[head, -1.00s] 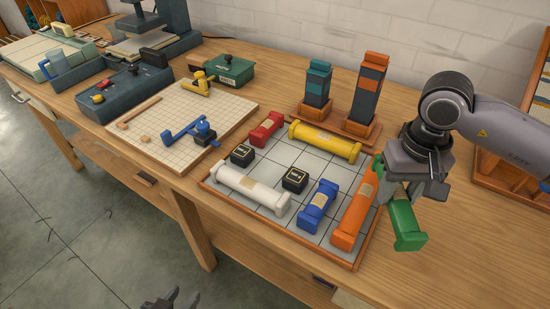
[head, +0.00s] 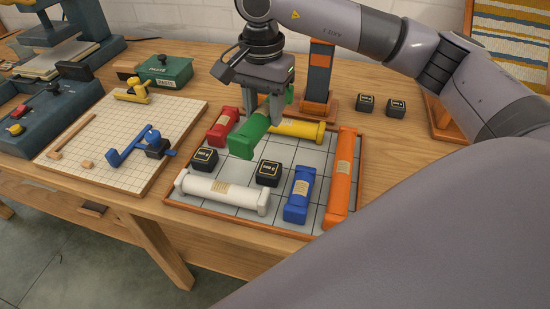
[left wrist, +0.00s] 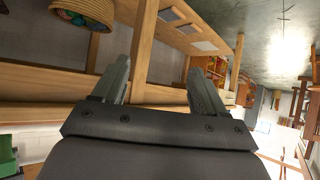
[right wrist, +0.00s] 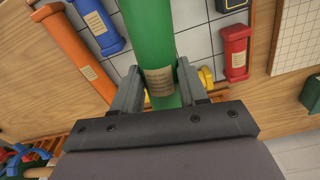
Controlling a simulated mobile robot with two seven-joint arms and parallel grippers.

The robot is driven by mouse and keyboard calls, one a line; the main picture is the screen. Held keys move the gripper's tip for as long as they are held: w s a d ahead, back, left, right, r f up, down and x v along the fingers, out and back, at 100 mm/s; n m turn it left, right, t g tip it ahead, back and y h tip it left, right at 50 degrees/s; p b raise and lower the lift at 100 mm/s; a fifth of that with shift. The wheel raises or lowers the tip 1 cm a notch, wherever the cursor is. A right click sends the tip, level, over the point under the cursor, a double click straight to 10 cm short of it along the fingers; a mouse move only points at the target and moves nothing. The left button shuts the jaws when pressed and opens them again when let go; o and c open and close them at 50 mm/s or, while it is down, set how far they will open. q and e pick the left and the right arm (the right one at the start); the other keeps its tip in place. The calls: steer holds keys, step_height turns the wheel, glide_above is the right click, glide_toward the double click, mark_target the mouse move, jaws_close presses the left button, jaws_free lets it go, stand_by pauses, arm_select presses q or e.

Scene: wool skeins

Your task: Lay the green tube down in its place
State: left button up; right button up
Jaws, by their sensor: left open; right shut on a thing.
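My right gripper (head: 264,108) is shut on the green tube (head: 245,138) and holds it above the tray (head: 240,225). The tube slants, its near end over the tray's middle, and hides part of the yellow tube (head: 297,130). In the right wrist view the green tube (right wrist: 151,35) lies between the fingers, its tan label facing the camera. The tray has a pale gridded floor. Red (head: 222,127), white (head: 219,193), blue (head: 299,192) and orange (head: 343,175) tubes lie in it. My left gripper (left wrist: 157,85) is open and empty in its wrist view, away from the tray.
Two black labelled blocks (head: 268,173) (head: 204,160) stand in the tray. Two more (head: 365,103) (head: 396,109) stand behind it, right of a dark tower (head: 319,75). A gridded board (head: 105,135) with yellow and blue tools lies left. Bare grid shows between the blocks and blue tube.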

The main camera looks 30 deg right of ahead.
steer(key=d+r+m+b, duration=0.1)
steer(key=r+m, duration=0.1)
steer(key=m, duration=0.2)
steer(key=w+d+r+m+b, duration=0.1)
steer(key=r+m, duration=0.1)
steer(key=m, duration=0.3)
steer(key=w+d+r+m+b, duration=0.1)
steer(key=d+r+m, duration=0.1)
steer(key=m, duration=0.3)
steer(key=shift+r, duration=0.4)
steer(key=shift+d+r+m+b, duration=0.3)
steer(key=shift+r+m+b, duration=0.2)
steer(key=shift+m, duration=0.4)
steer(key=shift+f, duration=0.15)
step_height(320, 180, down, 15)
steer(key=shift+f+b, duration=0.1)
steer(key=shift+b, duration=0.5)
step_height(320, 180, down, 4)
steer(key=shift+f, duration=0.2)
